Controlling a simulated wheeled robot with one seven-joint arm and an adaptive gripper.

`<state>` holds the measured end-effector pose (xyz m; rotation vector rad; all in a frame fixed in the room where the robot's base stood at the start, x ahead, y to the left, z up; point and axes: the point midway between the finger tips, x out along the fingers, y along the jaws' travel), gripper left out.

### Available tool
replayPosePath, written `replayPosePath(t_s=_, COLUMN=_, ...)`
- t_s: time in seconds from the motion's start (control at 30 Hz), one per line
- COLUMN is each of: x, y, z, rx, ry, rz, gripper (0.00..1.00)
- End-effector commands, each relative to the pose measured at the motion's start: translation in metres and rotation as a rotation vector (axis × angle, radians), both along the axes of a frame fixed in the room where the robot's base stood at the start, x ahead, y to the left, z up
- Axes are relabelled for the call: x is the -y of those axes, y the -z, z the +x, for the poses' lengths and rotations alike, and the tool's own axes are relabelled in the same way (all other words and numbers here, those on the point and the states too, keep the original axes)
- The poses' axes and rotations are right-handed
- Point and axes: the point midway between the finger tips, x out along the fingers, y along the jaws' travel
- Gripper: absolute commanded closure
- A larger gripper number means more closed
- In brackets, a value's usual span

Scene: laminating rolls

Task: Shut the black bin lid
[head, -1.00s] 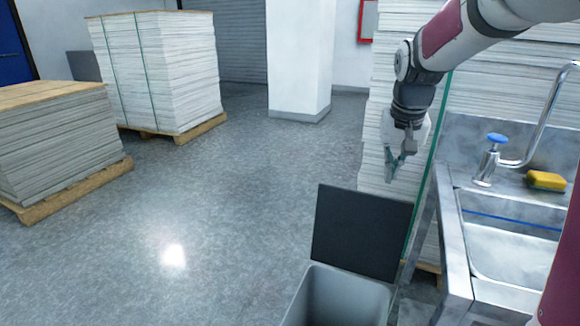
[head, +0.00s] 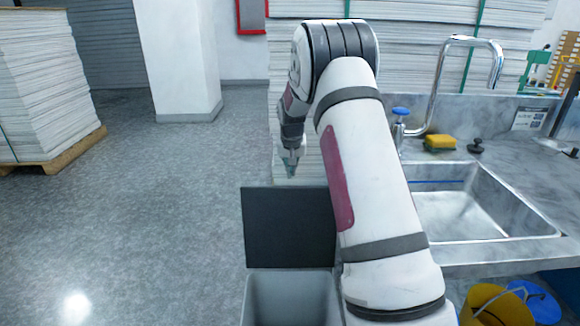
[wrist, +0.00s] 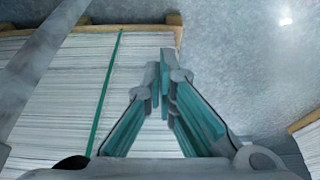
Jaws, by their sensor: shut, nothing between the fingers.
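The black bin lid (head: 290,227) stands raised, roughly upright, at the back of the grey bin (head: 290,298) in the head view. The bin's mouth is open, and its lower part is cut off by the frame. My gripper (head: 290,172) is just above and beyond the lid's top edge, pointing down; I cannot tell the exact gap. In the wrist view my gripper (wrist: 167,95) shows its teal finger pads drawn together with nothing between them. The lid is not in the wrist view. My arm covers the area right of the bin.
A strapped paper stack (head: 420,50) stands behind my gripper, and it fills the left of the wrist view (wrist: 60,90). A steel sink (head: 460,215) with a tap (head: 452,80) and yellow sponge (head: 440,143) is at right. A yellow bucket (head: 497,306) sits below.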

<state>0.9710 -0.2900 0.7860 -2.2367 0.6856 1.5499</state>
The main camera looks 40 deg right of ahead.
Motion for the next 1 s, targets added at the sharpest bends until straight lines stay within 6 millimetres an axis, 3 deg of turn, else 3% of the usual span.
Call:
replayPosePath(t_s=0.27, x=0.009, y=0.049, z=0.014, rx=-0.002, ry=0.0, rz=0.001, gripper=1.0)
replayPosePath(t_s=0.6, x=-0.011, y=0.044, z=-0.015, rx=0.0, ry=0.0, rz=0.0, gripper=1.0)
replayPosePath(t_s=1.0, x=-0.014, y=0.044, z=-0.02, rx=-0.001, ry=-0.001, rz=0.0, gripper=1.0)
